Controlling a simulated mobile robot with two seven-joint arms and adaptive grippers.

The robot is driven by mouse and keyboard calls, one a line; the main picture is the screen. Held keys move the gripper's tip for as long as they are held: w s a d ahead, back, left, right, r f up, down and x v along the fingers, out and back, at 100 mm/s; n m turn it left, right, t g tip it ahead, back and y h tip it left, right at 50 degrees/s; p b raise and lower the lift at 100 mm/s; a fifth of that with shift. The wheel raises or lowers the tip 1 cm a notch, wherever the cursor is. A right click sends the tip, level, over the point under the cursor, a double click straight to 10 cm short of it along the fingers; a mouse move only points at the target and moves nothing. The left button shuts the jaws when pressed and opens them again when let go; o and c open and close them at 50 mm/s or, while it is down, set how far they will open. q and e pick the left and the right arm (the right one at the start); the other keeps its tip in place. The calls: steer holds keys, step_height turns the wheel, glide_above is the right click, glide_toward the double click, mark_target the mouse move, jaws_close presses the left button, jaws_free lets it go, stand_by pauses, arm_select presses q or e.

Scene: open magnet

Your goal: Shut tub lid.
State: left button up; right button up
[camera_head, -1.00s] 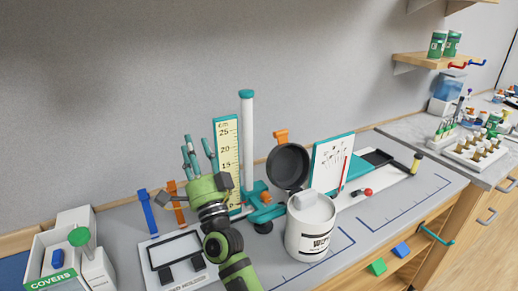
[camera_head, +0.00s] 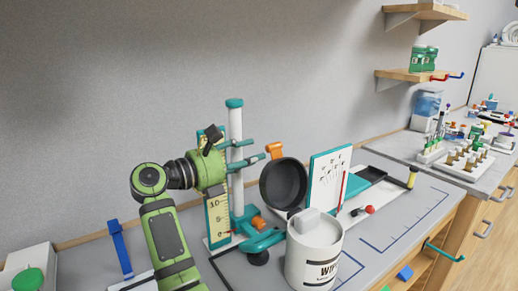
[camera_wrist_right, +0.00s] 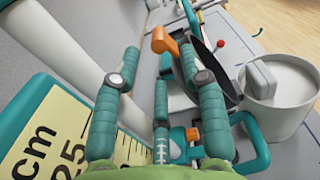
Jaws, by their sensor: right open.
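The white tub (camera_head: 312,258) with black lettering stands on the bench, with a pale block-shaped piece (camera_head: 308,222) rising from its top. Its round dark lid (camera_head: 284,184) stands open, tilted up at the tub's back left, with an orange tab (camera_head: 275,150) at its upper edge. My right gripper (camera_head: 261,150) is open and empty, just left of the tab, its fingers pointing right. In the right wrist view the tab (camera_wrist_right: 166,43) shows between and beyond the fingertips, and the lid (camera_wrist_right: 222,80) is partly hidden by a finger. My left gripper is not in view.
A teal-based stand with a white post (camera_head: 236,180) and a yellow ruler (camera_head: 217,222) are close by my right gripper. A white board (camera_head: 329,178) stands right behind the lid. The bench at right has clear room (camera_head: 405,225).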

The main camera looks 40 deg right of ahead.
mark_target(267, 150)
steer(key=d, duration=0.1)
steer(key=d+p, duration=0.1)
steer(key=d, duration=0.1)
steer(key=shift+s+d, duration=0.2)
steer(key=shift+d, duration=0.1)
steer(key=shift+c, duration=0.4)
jaws_close()
